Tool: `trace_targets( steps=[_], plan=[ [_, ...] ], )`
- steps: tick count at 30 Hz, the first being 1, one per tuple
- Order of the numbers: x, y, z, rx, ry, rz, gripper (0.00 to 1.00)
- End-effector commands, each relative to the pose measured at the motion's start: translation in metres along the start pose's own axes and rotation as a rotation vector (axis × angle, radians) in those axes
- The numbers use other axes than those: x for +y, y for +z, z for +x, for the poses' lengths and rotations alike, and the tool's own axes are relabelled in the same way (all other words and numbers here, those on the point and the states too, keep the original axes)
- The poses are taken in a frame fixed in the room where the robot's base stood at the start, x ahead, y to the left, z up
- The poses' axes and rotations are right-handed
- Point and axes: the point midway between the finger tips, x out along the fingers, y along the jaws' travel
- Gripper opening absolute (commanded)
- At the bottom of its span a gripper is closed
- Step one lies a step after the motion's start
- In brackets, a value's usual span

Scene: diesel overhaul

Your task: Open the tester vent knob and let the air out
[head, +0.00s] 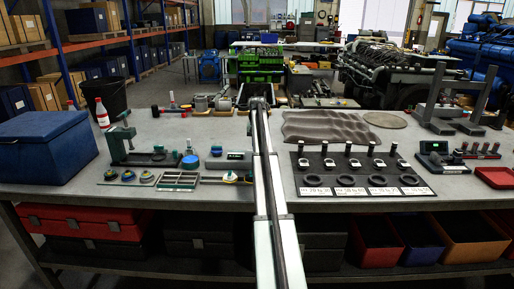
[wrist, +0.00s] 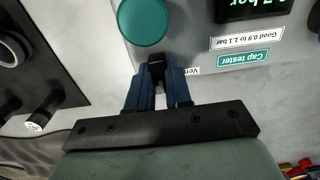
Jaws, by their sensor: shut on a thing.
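The tester (wrist: 200,48) is a grey panel in the wrist view, with an upside-down "Cap tester" label. Its dark display (wrist: 252,8) shows green digits, cut off by the frame's edge, with "bar" readable. A round teal part (wrist: 142,22) sits on the panel. The black vent knob (wrist: 156,66) is beside a partly hidden label starting "Ve". My gripper (wrist: 157,76) has its blue fingers closed on this knob. Whether the knob is turned cannot be told. In the head view, my arm hides the gripper; the grey unit (head: 226,165) left of it appears to be the tester.
A black mat (head: 312,187) with several upright parts and rings lies right of my arm. A blue box (head: 45,148) stands at the left. A green press stand (head: 120,145) and small caps stand left of the tester. A red tray (head: 495,177) is at the right.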

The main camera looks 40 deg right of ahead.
Motion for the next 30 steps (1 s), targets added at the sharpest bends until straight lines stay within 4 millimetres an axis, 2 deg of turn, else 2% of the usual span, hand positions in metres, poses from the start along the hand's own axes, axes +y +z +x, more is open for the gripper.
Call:
trace_targets(
  steps=[3,11,24,30],
  plan=[
    [0.0000,0.0000,-0.0001,0.000,0.000,0.000,0.00],
    [0.0000,0.0000,-0.0001,0.000,0.000,0.012,0.00],
    [0.0000,0.0000,-0.0001,0.000,0.000,0.384,0.00],
    [0.0000,0.0000,-0.0002,0.000,0.000,0.428,0.00]
  ],
)
